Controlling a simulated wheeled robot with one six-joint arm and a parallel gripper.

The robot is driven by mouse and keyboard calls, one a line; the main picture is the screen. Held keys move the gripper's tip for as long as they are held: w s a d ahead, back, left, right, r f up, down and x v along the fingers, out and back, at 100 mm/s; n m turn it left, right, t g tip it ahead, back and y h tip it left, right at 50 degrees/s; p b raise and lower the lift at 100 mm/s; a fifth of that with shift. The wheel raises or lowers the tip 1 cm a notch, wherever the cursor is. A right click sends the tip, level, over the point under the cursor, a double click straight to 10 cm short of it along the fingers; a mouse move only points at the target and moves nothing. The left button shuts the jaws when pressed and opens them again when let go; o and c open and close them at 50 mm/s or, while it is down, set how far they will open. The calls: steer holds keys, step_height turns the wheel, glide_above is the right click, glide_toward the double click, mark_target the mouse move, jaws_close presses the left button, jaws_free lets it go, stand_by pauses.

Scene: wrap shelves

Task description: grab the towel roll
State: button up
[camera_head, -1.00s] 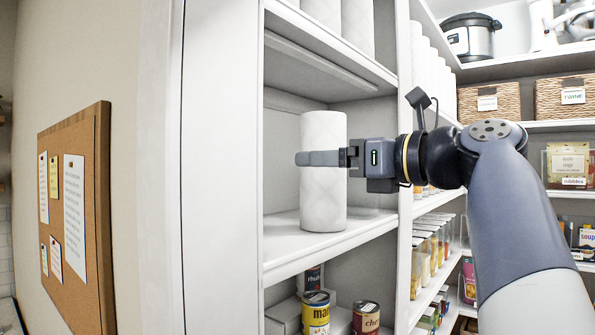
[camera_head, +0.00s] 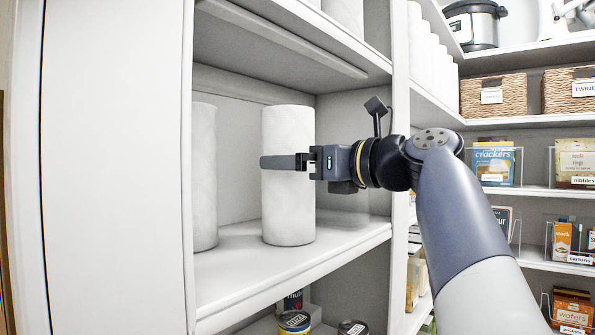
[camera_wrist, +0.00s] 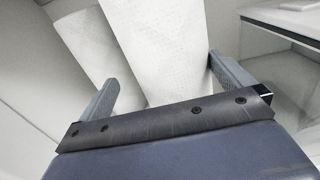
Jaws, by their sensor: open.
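A white towel roll (camera_head: 288,200) stands upright on the middle shelf (camera_head: 240,285) in the head view. A second white towel roll (camera_head: 205,180) stands to its left, partly hidden by the shelf's side panel. My gripper (camera_head: 275,162) is at the upper half of the nearer roll, with one finger across its front face. In the wrist view the nearer roll (camera_wrist: 160,50) lies between my two open fingers (camera_wrist: 165,85), and the other roll (camera_wrist: 85,40) is beyond the left finger. I cannot tell whether either finger touches the roll.
A shelf board (camera_head: 290,45) runs above the rolls, with more white rolls on it. The shelf's side panel (camera_head: 120,170) is at left. Cans (camera_head: 294,322) stand on the shelf below. Shelves with baskets (camera_head: 493,95) and boxes are at right.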

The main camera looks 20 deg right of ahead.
steer(key=shift+w+a, duration=0.25)
steer(key=shift+w, duration=0.05)
steer(key=shift+c, duration=0.6)
steer(key=c, duration=0.9)
